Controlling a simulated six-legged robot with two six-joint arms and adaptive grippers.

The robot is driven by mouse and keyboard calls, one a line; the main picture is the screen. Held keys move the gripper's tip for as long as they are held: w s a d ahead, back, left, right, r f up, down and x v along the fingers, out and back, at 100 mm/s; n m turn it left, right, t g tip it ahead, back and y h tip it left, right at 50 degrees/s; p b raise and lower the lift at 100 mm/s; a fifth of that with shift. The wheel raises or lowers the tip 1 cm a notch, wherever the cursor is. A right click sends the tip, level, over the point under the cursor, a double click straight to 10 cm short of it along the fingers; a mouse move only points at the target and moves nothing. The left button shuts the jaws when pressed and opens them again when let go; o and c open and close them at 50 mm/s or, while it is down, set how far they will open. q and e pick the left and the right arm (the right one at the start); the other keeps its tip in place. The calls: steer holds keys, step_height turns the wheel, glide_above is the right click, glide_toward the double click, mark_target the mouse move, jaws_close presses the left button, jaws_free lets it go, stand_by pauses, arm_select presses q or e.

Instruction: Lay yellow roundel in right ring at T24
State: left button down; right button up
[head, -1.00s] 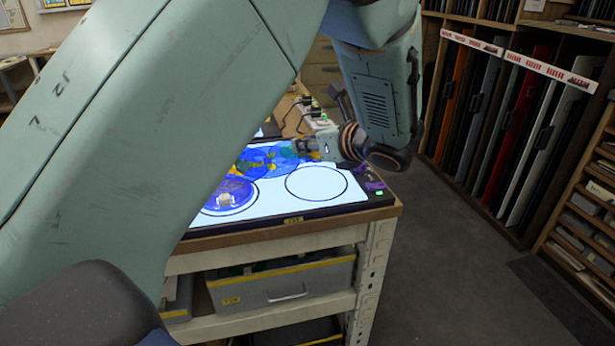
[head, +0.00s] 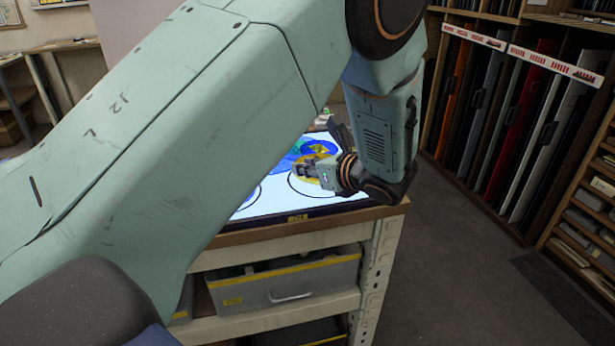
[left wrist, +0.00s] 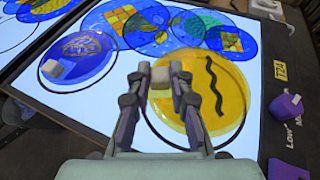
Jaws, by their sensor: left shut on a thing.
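My left gripper (left wrist: 160,82) is shut on the pale block-like knob of the yellow roundel (left wrist: 228,95), which has a wavy black line. In the left wrist view the yellow roundel lies over the right ring (left wrist: 152,132), whose black outline shows to its left and below. The roundel looks offset to the right of the ring; I cannot tell whether it touches the light panel. In the head view my left gripper (head: 305,170) is above the panel, its arm hiding much of it. My right gripper is not in view.
A blue roundel (left wrist: 85,58) with a pale knob sits in the left ring. Several overlapping coloured roundels (left wrist: 150,25) lie along the back of the light panel (left wrist: 75,105). A purple object (left wrist: 286,108) stands at the right edge. Grey boxes (head: 285,287) fill the shelf below.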

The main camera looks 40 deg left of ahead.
arm_select(q)
step_height(320, 180, down, 2)
steer(key=shift+s+f, duration=0.1)
steer(key=c, duration=1.6)
jaws_free()
steer(key=o, duration=0.4)
steer(key=shift+a, duration=0.1)
